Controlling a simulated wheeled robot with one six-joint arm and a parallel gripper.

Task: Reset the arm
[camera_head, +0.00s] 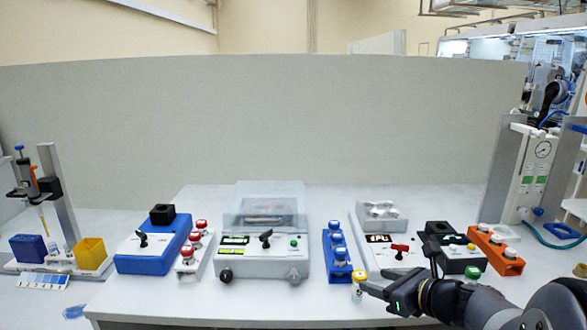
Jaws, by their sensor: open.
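My arm reaches in from the lower right, and my gripper (362,283) is over the front edge of the white bench (190,300). Its jaws are open, with the fingertips pointing left. My forearm hides part of the bench's front right.
On the bench stand a blue device (155,250), a white rack of red-capped vials (193,252), a centrifuge-like machine with a clear lid (263,240), a blue vial rack (336,255) and an orange rack (497,256). A grey partition (260,120) closes the back.

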